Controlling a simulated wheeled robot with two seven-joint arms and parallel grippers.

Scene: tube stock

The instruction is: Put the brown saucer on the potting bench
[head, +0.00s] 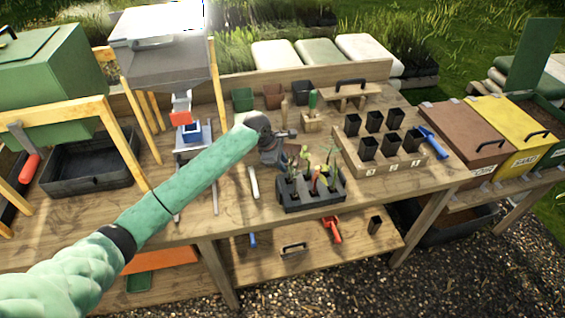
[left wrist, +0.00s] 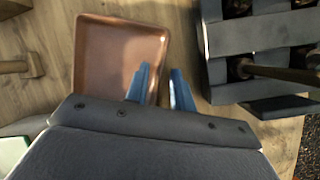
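The brown saucer (left wrist: 112,58) is a square, shallow, raised-rim dish in the left wrist view, over the wood of the potting bench (left wrist: 50,95). I cannot tell whether it rests there or is slightly above. My left gripper (left wrist: 162,75) has two blue fingers set apart at its right rim, one over the dish and one outside, with a gap between them. My right gripper is not in view.
A dark plant tray (head: 312,200) stands just right of my left gripper; it also shows in the left wrist view (left wrist: 262,38). A wooden pot rack (head: 385,165) and lidded bins (head: 465,135) are farther right. A grey hopper (head: 165,65) stands left.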

